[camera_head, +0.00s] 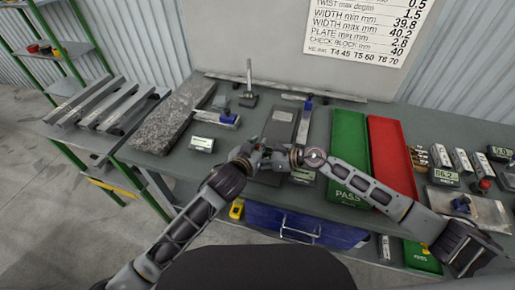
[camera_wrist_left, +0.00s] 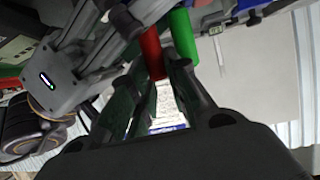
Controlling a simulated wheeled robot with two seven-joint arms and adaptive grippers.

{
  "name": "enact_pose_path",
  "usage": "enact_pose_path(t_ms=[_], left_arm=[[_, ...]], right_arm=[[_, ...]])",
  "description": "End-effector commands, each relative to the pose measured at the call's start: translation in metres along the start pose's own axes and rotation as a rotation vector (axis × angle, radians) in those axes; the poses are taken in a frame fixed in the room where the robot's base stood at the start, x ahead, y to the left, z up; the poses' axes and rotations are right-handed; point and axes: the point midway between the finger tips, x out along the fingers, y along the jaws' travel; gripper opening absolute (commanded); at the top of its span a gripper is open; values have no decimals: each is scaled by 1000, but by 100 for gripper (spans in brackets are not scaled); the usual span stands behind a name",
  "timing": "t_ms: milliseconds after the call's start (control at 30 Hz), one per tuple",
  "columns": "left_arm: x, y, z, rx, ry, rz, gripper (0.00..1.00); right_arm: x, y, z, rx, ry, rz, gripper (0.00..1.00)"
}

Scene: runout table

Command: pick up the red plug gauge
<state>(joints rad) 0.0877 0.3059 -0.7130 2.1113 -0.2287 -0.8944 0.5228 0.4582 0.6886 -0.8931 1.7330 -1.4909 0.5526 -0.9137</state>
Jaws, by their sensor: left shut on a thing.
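My left gripper (camera_head: 262,155) is above the front middle of the table, with its fingers close to my right gripper (camera_head: 283,156). In the left wrist view, the red plug gauge (camera_wrist_left: 152,52) shows as a red cylinder at the fingertips of my left gripper (camera_wrist_left: 165,72), which is shut on it. A green cylinder (camera_wrist_left: 183,36) is right beside it; I cannot tell whether the two are joined. In the head view the gauge is too small and covered to make out. My right gripper's fingers are too small and overlapped to judge.
A green PASS tray (camera_head: 348,133) and a red tray (camera_head: 391,150) stand right of the grippers. A granite block (camera_head: 173,117) lies left, with a small display box (camera_head: 201,144) beside it. A dark plate (camera_head: 280,124) lies just behind the grippers. Gauges and blocks crowd the right end.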

Motion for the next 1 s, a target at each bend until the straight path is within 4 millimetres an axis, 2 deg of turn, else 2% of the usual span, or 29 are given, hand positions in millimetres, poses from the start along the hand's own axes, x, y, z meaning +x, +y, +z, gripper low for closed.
enact_pose_path(t_ms=[633,800,1000], left_arm=[[-31,-1,-77,-1,4,1,0],[-36,-2,-87,0,2,0,0],[-37,-2,-89,1,1,0,0]], right_arm=[[-1,-2,1,-1,-1,-4,15],[-1,-2,1,-1,-1,-3,15],[-1,-2,1,-1,-1,-3,15]])
